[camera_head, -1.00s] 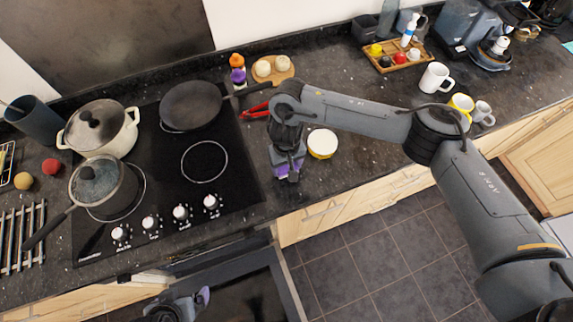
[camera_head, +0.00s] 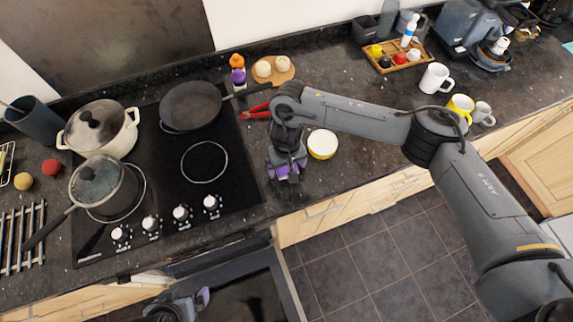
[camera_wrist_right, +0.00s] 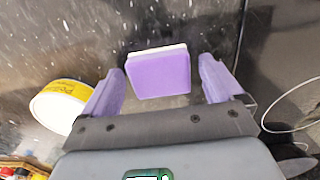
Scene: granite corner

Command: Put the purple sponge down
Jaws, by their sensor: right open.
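The purple sponge (camera_wrist_right: 160,75), with a pale strip along one edge, lies on the dark granite counter in the right wrist view. My right gripper (camera_wrist_right: 160,85) is open, with one purple finger on each side of the sponge and a gap to each. In the head view the right gripper (camera_head: 285,170) is low over the counter between the hob and the yellow-white bowl; its fingers and hand mostly hide the sponge there. Part of my left gripper (camera_head: 203,297) shows at the bottom edge, in front of the oven; its jaw state is unclear.
A red-handled tool (camera_head: 256,111) lies behind. The counter right of the bowl is fairly clear.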

